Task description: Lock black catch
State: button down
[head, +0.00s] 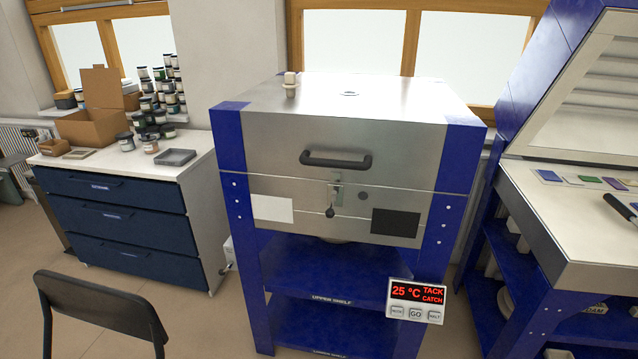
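The kiln (275,160) is a steel box on a blue frame, and its lid is down, meeting the lower body along a thin seam. The black catch (330,212) is on the kiln's front below the lid handle. Its black knob hangs at the lower end of a small metal latch plate (336,191) that crosses the seam. I cannot tell from here whether the latch is engaged. A control panel (416,301) at the lower right reads 25 °C, TACK and CATCH in red. My gripper is not in view.
A black bar handle (336,161) is on the lid's front. A black chair (100,308) stands at the front left. A drawer cabinet (118,205) with jars and boxes is at left, a blue workbench (560,225) at right. Some floor is open between chair and kiln.

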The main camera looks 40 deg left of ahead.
aim_at(330, 213)
jog(key=i+j+u, duration=0.6)
jog(key=i, duration=0.2)
jog(key=l, duration=0.1)
